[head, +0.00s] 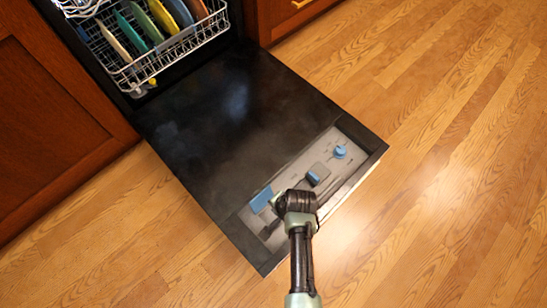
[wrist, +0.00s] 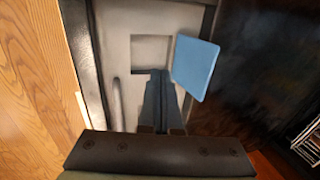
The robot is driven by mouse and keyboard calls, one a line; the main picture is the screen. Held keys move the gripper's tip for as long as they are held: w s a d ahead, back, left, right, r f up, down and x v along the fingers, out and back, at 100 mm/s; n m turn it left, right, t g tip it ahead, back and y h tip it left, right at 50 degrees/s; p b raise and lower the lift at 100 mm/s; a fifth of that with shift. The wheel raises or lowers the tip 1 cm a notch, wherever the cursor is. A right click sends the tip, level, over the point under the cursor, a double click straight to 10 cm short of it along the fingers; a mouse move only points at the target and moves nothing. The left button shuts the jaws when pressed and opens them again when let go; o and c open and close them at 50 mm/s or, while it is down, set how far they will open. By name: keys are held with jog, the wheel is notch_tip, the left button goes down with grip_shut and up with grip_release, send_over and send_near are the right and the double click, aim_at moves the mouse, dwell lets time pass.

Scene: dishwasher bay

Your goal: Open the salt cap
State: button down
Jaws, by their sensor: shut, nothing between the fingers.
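I cannot tell from looks which one is the salt cap. In the wrist view the square lid (wrist: 195,66) stands tilted open beside a grey recess (wrist: 150,50). My gripper (wrist: 160,82) is shut and empty, with its fingertips over the recess, just left of the lid. I cannot tell if they touch. In the head view my gripper's fingers are hidden by my wrist.
The black door (head: 235,115) lies open over the wooden floor (head: 440,180). A white rack (head: 165,55) with several colored plates stands inside the dishwasher. Wooden cabinets (head: 50,125) flank it. The floor right of the door is clear.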

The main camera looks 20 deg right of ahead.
notch_tip(320, 180, up, 10)
jog(key=p, duration=0.5)
jog(key=shift+s+d, duration=0.15)
jog(key=shift+s, duration=0.15)
jog(key=shift+f, duration=0.15)
